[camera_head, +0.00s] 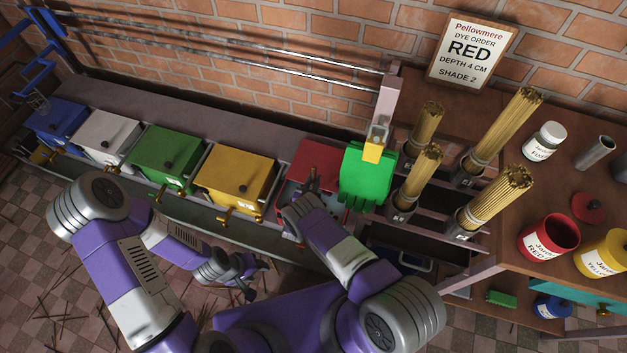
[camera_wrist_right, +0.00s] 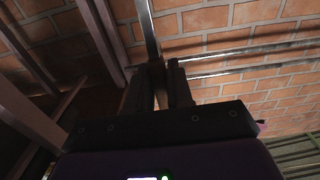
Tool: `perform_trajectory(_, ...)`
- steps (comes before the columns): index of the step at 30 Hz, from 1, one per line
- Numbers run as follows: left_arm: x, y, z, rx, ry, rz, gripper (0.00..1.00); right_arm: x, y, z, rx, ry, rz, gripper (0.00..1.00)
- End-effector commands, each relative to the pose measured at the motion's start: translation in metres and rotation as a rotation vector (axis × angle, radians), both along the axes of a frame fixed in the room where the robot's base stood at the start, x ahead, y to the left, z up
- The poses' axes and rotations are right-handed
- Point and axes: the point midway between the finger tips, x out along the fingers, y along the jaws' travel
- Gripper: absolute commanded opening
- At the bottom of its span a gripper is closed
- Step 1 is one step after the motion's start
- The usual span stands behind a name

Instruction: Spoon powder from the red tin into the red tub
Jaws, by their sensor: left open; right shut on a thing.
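The red tub (camera_head: 313,156) stands in the row of lidded tubs along the wall, at its right end. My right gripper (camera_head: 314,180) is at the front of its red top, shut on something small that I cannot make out. In the right wrist view, the dark fingers (camera_wrist_right: 160,85) are close together with a brownish strip between them. The red tin (camera_head: 549,237) stands open on the wooden bench at the right, its red lid (camera_head: 588,208) lying behind it. My left gripper (camera_head: 253,277) is open and empty, low in front of the tubs. I cannot identify a spoon.
Yellow (camera_head: 235,177), green (camera_head: 167,155), white and blue tubs stand left of the red tub. A green piece (camera_head: 367,178) hangs just right of it. Bundles of sticks (camera_head: 497,196) and a yellow tin (camera_head: 603,253) are at the right. A sign (camera_head: 471,50) reads RED, depth 4 cm, shade 2.

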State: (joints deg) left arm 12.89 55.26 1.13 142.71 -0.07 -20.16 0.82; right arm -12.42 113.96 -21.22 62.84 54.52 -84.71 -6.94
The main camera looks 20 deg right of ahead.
Motion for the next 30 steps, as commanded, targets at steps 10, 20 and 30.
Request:
perform_trajectory(10, 0.000, 0.000, 0.032, 0.000, 0.000, 0.000, 0.53, 0.001, 0.000, 0.040, 0.001, -0.002, 0.001, 0.00)
perform_trajectory(20, 0.000, 0.000, 0.058, 0.000, 0.000, 0.000, 0.53, 0.001, 0.000, 0.073, 0.000, -0.001, 0.000, 0.00)
perform_trajectory(30, 0.000, 0.000, 0.084, 0.000, 0.000, 0.000, 0.53, 0.000, 0.000, 0.107, 0.000, -0.002, 0.000, 0.00)
